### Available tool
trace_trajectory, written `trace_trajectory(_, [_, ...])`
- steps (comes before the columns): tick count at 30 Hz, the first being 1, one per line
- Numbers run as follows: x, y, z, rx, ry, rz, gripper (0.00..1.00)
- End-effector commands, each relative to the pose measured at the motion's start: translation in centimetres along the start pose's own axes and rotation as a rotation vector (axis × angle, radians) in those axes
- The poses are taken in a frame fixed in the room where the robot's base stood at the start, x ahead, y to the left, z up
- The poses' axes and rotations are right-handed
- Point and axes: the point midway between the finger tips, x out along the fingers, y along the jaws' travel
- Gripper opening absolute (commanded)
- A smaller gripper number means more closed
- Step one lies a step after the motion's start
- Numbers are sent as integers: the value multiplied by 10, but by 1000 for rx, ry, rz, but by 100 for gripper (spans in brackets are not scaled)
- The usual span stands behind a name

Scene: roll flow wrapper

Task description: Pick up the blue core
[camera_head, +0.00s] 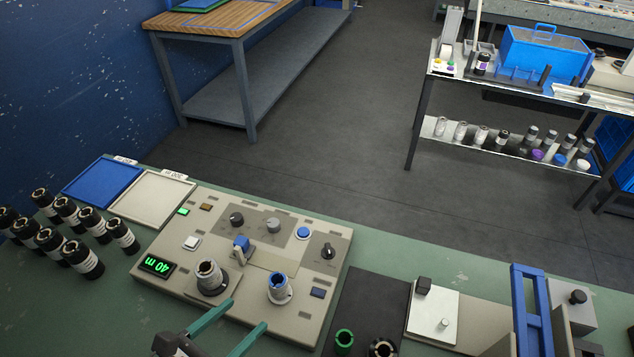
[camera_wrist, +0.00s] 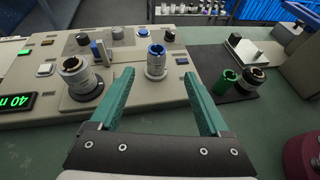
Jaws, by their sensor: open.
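The blue core (camera_head: 279,288) is a short pale grey cylinder with a blue ring at its top. It stands upright on the beige machine panel (camera_head: 225,222), on a round flange. In the wrist view the blue core (camera_wrist: 156,62) is beyond the fingertips, roughly centred between them. My gripper (camera_head: 244,314) has two teal fingers, spread apart with nothing between them. In the wrist view my gripper (camera_wrist: 159,75) points towards the core from the front and touches nothing that I can see.
A green core (camera_head: 344,341) and a dark one (camera_head: 382,347) stand on a black mat (camera_head: 366,300) to the right. Several black rolls (camera_head: 83,260) stand at left, near blue (camera_head: 103,184) and white trays (camera_head: 152,199).

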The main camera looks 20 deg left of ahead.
Motion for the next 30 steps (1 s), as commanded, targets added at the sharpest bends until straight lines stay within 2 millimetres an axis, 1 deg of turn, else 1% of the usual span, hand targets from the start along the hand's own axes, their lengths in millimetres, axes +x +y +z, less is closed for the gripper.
trace_trajectory(2, [4,5,-5,-32,-12,28,80])
trace_trajectory(9, [72,5,-4,-31,-10,23,80])
trace_trajectory(12, [92,6,-3,-29,-10,25,80])
trace_trajectory(16, [107,6,-2,-27,-9,25,80])
trace_trajectory(21, [141,6,5,-28,-8,24,80])
trace_trajectory(24, [152,6,5,-27,-8,26,80])
trace_trajectory(30, [153,7,5,-27,-8,27,80])
